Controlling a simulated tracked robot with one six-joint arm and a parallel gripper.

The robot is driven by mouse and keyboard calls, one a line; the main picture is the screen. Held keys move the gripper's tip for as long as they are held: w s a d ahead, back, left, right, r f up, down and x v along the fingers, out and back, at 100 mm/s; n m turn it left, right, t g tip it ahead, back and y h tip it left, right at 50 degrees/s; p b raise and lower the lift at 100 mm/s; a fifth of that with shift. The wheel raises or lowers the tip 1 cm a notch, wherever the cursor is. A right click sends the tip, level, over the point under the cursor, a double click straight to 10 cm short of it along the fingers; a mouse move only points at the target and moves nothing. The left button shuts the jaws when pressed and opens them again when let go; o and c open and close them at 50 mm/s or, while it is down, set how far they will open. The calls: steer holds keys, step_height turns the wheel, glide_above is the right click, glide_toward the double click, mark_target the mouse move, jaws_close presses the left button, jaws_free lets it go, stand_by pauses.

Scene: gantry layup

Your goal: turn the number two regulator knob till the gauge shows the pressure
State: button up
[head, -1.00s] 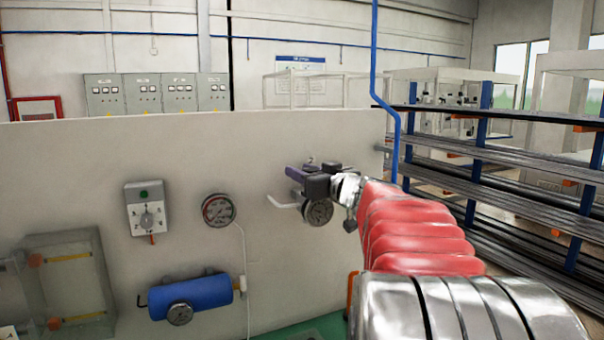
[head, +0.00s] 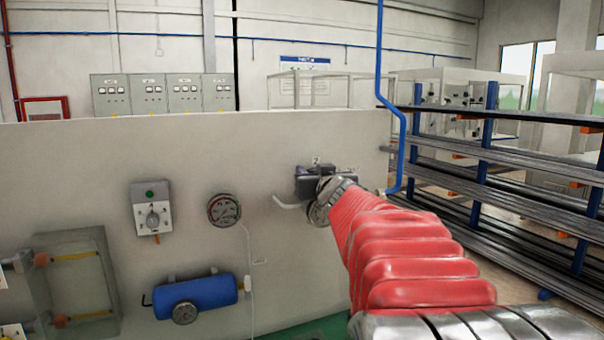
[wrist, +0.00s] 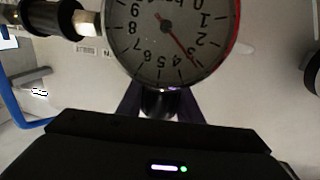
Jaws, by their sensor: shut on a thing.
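In the wrist view, the round pressure gauge (wrist: 165,30) fills the top and appears upside down. Its red needle points near the 3. Below it, my gripper's (wrist: 158,104) purple fingers stand on both sides of the dark regulator knob (wrist: 160,101) and are shut on it. In the head view, my gripper (head: 315,183) is at the pale panel, below a small number plate (head: 316,160) that seems to read 2. My red-sleeved arm hides the knob and most of the gauge there.
A pale lever (head: 287,203) sits close by. A rack of long bars (head: 480,165) and a blue pipe (head: 401,130) stand right.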

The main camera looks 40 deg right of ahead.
steer(key=shift+d+m+h, duration=0.1)
steer(key=shift+m+h, duration=0.2)
steer(key=shift+h, duration=0.2)
stand_by(0.3)
steer(key=o, duration=1)
steer(key=shift+o, duration=0.2)
steer(key=shift+s, duration=0.1)
